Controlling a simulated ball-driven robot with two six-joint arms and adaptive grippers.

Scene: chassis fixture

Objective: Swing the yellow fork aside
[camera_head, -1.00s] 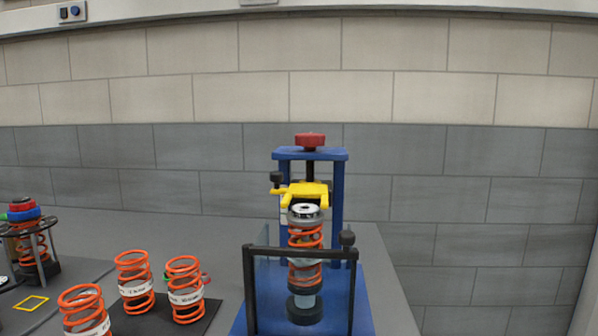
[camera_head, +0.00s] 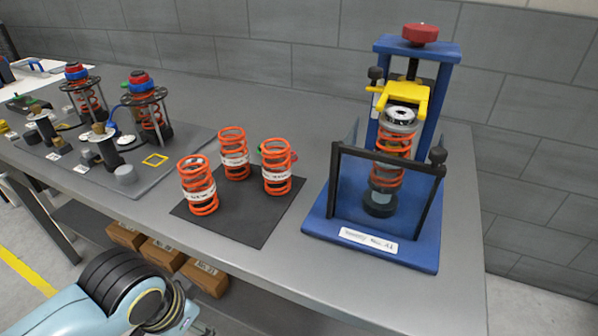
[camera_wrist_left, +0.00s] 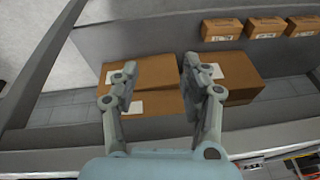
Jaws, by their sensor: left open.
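The yellow fork (camera_head: 408,89) is on the blue spring press (camera_head: 444,75) at the right of the head view. It lies across the top of the upright strut with the orange spring (camera_head: 396,142), around or just behind the strut's pale top. A black knob (camera_head: 376,73) stands at the fork's left end. My left gripper (camera_wrist_left: 160,65) is open and empty in the left wrist view, its two grey fingers apart in front of cardboard boxes. It is away from the fork. My right gripper is in neither view.
A black guard frame (camera_head: 388,158) stands before the strut. Several orange springs stand on a dark mat (camera_head: 243,217) left of the press. Farther left, a grey tray (camera_head: 178,160) holds strut assemblies and small parts. Cardboard boxes (camera_head: 163,254) sit below the bench (camera_head: 340,282).

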